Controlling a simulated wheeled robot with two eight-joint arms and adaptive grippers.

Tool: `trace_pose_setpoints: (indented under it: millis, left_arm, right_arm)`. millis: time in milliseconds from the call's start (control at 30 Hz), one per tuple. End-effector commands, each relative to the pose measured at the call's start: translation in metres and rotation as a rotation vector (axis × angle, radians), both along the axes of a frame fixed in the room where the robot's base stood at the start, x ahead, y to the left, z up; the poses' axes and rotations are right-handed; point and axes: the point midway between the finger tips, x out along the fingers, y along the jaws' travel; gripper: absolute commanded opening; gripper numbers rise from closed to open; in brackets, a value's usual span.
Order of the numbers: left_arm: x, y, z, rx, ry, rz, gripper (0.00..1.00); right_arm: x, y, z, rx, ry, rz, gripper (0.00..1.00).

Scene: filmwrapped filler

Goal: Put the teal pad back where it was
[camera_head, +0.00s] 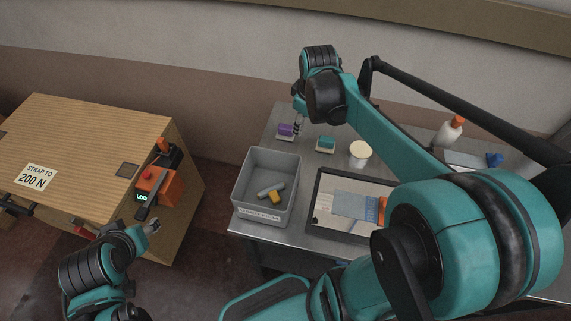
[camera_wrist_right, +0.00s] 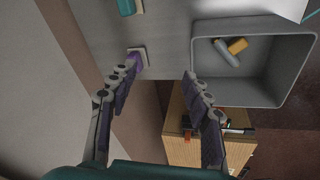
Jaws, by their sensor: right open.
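The teal pad (camera_head: 327,142) sits on a small pale base on the metal table, right of the purple pad (camera_head: 286,129). In the right wrist view the teal pad (camera_wrist_right: 126,7) is cut by the top edge. My right gripper (camera_head: 299,126) is between the two pads in the head view, closer to the purple one. In the right wrist view its fingers (camera_wrist_right: 160,75) are spread with nothing between them; one fingertip appears beside or over the purple pad (camera_wrist_right: 136,61), contact unclear. My left gripper (camera_head: 152,226) is by the wooden crate, its fingers too small to judge.
A grey bin (camera_head: 242,192) holds a yellow and a grey piece. A black-framed tray (camera_head: 318,207), a white cup (camera_head: 360,153) and a white bottle (camera_head: 449,133) stand on the table. A wooden crate (camera_head: 80,150) with an orange tool (camera_head: 168,184) is at left.

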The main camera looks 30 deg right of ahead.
Motion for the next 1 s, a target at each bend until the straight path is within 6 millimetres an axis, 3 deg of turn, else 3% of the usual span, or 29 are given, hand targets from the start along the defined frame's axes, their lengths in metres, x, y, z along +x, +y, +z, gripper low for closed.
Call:
trace_pose_setpoints:
  millis: [33, 200, 400, 600, 867, 1000]
  left_arm:
    - [0.0, 0.0, 0.0, 0.0, 0.0, 0.0, 0.49]
    - [0.0, 0.0, 0.0, 0.0, 0.0, 0.0, 0.49]
    - [0.0, 0.0, 0.0, 0.0, 0.0, 0.0, 0.49]
    - [0.0, 0.0, 0.0, 0.0, 0.0, 0.0, 0.49]
    - [0.0, 0.0, 0.0, 0.0, 0.0, 0.0, 0.49]
    - [0.0, 0.0, -0.012, 0.0, 0.0, 0.0, 0.49]
  right_arm:
    - [-0.015, 0.021, 0.006, 0.011, -0.042, -0.04, 0.49]
    - [-0.061, 0.075, 0.013, 0.09, -0.196, -0.213, 0.49]
    - [-0.102, 0.114, 0.002, 0.214, -0.327, -0.368, 0.49]
    - [-0.117, 0.127, -0.006, 0.28, -0.378, -0.435, 0.49]
    - [-0.117, 0.128, -0.006, 0.286, -0.381, -0.443, 0.49]
    - [-0.117, 0.128, -0.018, 0.285, -0.38, -0.442, 0.49]
